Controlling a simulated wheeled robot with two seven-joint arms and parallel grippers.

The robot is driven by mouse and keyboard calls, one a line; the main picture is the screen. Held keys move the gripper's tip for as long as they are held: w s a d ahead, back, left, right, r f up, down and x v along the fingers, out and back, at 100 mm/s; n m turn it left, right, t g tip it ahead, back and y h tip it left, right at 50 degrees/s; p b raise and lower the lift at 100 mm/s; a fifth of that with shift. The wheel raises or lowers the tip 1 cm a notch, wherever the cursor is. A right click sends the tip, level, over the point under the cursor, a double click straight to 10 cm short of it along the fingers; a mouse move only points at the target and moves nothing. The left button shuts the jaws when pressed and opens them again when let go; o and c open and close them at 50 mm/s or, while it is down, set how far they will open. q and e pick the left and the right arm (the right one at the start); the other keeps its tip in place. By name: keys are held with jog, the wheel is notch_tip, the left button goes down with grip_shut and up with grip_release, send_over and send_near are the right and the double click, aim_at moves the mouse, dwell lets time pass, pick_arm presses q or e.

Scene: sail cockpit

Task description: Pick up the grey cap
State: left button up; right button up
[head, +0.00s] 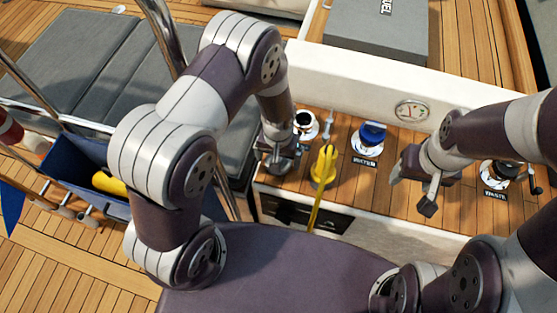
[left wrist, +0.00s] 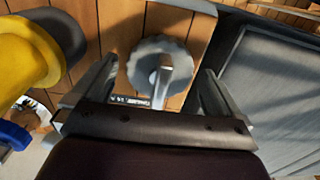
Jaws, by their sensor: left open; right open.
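The grey cap (left wrist: 150,55) shows in the left wrist view as a round, scalloped cap with a raised bar, on the wooden deck. My left gripper (left wrist: 160,72) is open, with one finger on each side of the cap and gaps visible at both sides. In the head view my left gripper (head: 280,161) points down at the left end of the deck panel and hides most or all of the cap. My right gripper (head: 412,192) is open and empty above the panel, between the blue cap (head: 372,133) and the WASTE fitting (head: 499,172).
A yellow handle-like object (head: 323,166) stands right of my left gripper. A fitting with a dark opening (head: 304,121) is behind it. A white wall with a gauge (head: 412,110) bounds the back. Grey cushions (head: 100,55) and a blue bin (head: 75,165) are at left.

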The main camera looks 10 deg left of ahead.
pick_arm(q)
jog(key=shift+f, duration=0.15)
jog(key=c, duration=1.1)
notch_tip(320, 180, up, 9)
jog(key=shift+r, duration=0.1)
notch_tip(320, 180, up, 4)
jog(key=p, duration=0.3)
